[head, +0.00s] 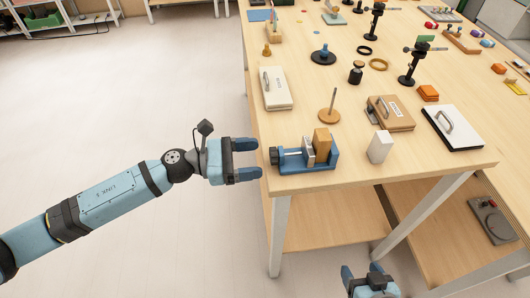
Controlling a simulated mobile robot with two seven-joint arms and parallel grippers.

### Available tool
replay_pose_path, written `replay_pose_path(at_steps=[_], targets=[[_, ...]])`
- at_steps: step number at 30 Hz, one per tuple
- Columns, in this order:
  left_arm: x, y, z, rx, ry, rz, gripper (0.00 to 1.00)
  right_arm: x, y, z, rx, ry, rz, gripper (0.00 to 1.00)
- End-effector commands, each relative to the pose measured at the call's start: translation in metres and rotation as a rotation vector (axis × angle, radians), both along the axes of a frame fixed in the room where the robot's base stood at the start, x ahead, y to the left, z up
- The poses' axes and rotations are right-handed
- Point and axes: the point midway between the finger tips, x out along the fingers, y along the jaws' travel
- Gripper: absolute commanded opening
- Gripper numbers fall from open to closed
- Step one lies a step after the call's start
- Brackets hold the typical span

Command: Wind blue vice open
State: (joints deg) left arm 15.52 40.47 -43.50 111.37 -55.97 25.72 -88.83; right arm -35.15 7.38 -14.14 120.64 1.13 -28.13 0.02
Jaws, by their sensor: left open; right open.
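The blue vice (306,166) sits at the near left corner of the wooden table. Its dark round knob (274,156) is on its left end, at the table's edge, with a metal screw running to the grey jaw (309,153). A wooden block (322,142) stands upright at the jaws; I cannot tell whether they grip it. My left gripper (250,159) is open and empty just left of the knob, its two dark blue fingers pointing at it, apart from it. My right gripper (361,271) is open and empty at the bottom, low in front of the table.
The table (420,174) holds a white block (380,147) right of the vice, a white handled board (275,88) behind it, and a wooden peg stand (330,117). A handled wooden box (390,112) and a black-edged white board (453,128) lie farther right. Floor left of the table is clear.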

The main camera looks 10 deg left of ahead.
Motion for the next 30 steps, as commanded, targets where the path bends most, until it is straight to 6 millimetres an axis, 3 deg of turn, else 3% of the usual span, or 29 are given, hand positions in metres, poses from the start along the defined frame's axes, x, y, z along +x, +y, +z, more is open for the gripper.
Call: replay_pose_path(at_steps=[6,17,18,24,30], targets=[[0.009,-0.026,0.001,-0.001,0.000,0.001,0.68,0.000,-0.001,0.002,0.001,0.005,-0.002,0.68],[0.010,-0.032,0.000,-0.001,0.002,0.001,0.68,0.002,-0.001,0.004,0.002,0.001,-0.005,0.68],[0.010,-0.032,0.000,-0.001,0.002,0.001,0.66,0.002,-0.001,0.004,0.002,0.001,-0.005,0.68],[0.010,-0.032,0.000,-0.001,0.002,0.001,0.20,0.002,-0.001,0.004,0.002,0.000,-0.005,0.68],[0.010,-0.032,0.002,-0.020,0.062,0.001,0.20,0.002,-0.001,0.010,0.003,0.001,-0.006,0.68]])
